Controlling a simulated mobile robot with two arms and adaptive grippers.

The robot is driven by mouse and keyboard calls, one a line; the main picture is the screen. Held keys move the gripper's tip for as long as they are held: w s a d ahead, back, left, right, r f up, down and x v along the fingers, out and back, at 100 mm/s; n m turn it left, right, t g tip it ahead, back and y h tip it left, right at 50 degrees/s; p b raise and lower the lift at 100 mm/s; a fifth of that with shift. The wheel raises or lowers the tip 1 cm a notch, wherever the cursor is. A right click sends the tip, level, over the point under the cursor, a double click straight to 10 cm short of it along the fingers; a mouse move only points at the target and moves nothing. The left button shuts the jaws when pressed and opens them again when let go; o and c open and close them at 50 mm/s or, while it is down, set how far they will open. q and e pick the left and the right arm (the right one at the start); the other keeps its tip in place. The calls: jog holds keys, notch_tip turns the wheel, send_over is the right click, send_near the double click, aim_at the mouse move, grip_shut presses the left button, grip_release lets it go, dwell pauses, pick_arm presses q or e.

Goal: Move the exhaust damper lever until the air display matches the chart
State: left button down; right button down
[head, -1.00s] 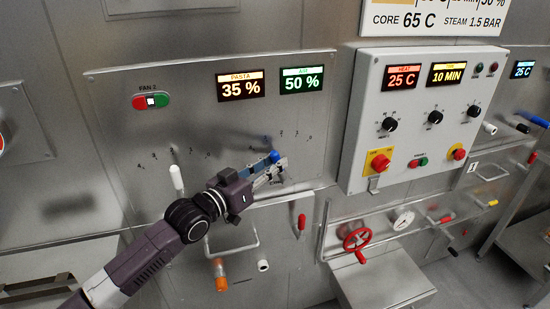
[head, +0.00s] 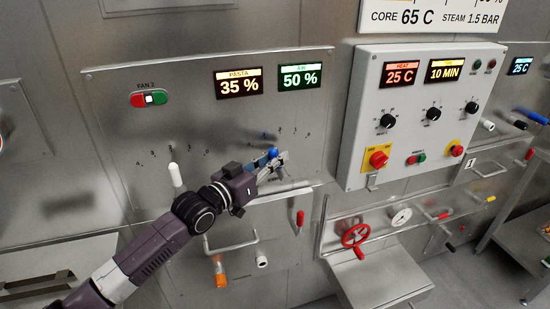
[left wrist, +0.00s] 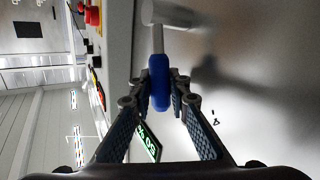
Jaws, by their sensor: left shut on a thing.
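My left gripper (head: 279,158) is shut on the blue-handled lever (head: 272,152) on the left steel panel. In the left wrist view its fingers (left wrist: 161,88) close on both sides of the blue handle (left wrist: 159,70). The grey lever shaft runs up from the handle. The air display (head: 300,77) is green and reads 50 %. The chart (head: 432,15) at the top is cut off; its lower row reads core 65 C and steam 1.5 bar. Scale marks around the lever are partly hidden by the gripper. My right gripper is out of view.
A white-handled lever (head: 174,174) stands on the same panel, close above my left arm. The pasta display (head: 239,81) reads 35 %. A control box (head: 398,145) with knobs juts out to the right. A pipe handle, an orange-tipped valve and a red wheel (head: 355,236) sit below.

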pick_arm(q)
jog(key=shift+w+d+r+m+g+y+p, duration=0.15)
jog(key=shift+d+r+m+g+y+p, duration=0.3)
jog(key=shift+p, duration=1.15)
jog(key=shift+w+d+r+m+g+y+p, duration=0.15)
jog(key=shift+d+r+m+g+y+p, duration=0.25)
jog(key=shift+p, duration=1.2)
jog(key=shift+w+d+f+g+y+p, duration=0.1)
jog(key=shift+d+f+g+y+p, duration=0.25)
jog(key=shift+p, duration=0.3)
jog(key=shift+d+f, duration=0.15)
jog(key=shift+f, duration=0.05)
jog(key=c, duration=2.1)
grip_release()
jog(key=v, duration=1.2)
